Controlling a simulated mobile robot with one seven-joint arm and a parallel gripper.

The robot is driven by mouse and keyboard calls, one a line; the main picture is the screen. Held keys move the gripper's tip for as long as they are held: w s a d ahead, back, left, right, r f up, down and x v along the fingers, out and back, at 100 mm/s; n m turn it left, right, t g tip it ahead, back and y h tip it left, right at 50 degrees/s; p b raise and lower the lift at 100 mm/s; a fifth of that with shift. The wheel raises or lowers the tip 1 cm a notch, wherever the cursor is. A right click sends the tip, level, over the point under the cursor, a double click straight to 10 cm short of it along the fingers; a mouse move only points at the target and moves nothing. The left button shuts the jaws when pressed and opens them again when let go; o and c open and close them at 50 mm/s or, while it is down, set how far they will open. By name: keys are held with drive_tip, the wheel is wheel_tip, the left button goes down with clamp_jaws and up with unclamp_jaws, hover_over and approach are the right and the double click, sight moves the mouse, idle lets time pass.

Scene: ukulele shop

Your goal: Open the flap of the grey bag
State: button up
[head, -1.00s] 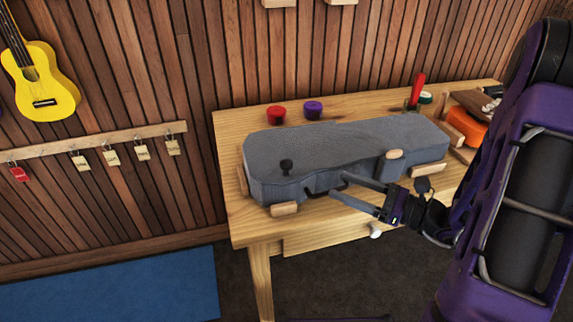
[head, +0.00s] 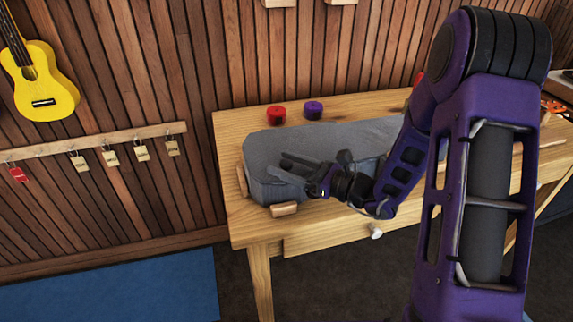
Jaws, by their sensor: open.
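The grey bag (head: 270,147), shaped like an instrument case, lies on the wooden table and looks closed. Its right part is hidden behind my arm. My gripper (head: 279,167) is open over the left part of the bag, its fingers pointing left. A dark knob on the bag's top shows in part near the fingertips. I cannot tell whether the fingers touch the bag or are around the knob.
Wooden blocks stand around the bag, one at its front left corner (head: 284,209). A red tin (head: 276,115) and a purple tin (head: 313,110) stand behind it. The table's front left corner is clear.

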drive_tip(key=shift+c, duration=0.3)
clamp_jaws()
idle(1.1)
